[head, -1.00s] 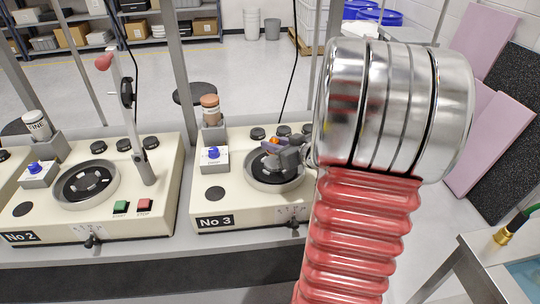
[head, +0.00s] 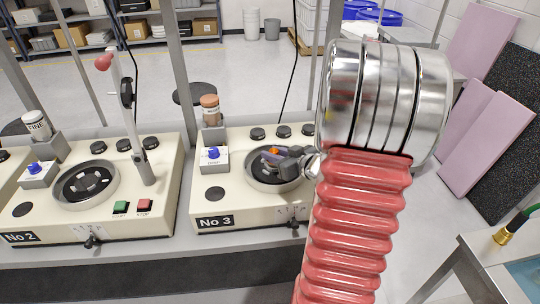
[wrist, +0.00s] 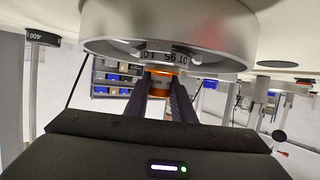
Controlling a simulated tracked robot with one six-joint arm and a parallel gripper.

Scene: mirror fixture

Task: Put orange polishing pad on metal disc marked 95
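My gripper (head: 276,156) is over the round bowl of the machine labelled No 3. It is shut on the orange polishing pad (head: 273,151), which shows only as a small orange patch between the fingertips. In the wrist view, which looks upside down, the orange pad (wrist: 161,70) sits between the dark fingertips, close to a metal disc (wrist: 190,57) bearing the number 95. The disc lies inside a wide metal ring (wrist: 168,25). I cannot tell whether the pad touches the disc. In the head view the disc is largely hidden by my gripper.
Machine No 3 (head: 240,202) has a blue knob (head: 213,153), a brown-capped bottle (head: 210,108) and black knobs around the bowl. Machine No 2 (head: 110,215) stands left with an upright red-knobbed lever (head: 104,62). A grey post (head: 180,70) rises between them.

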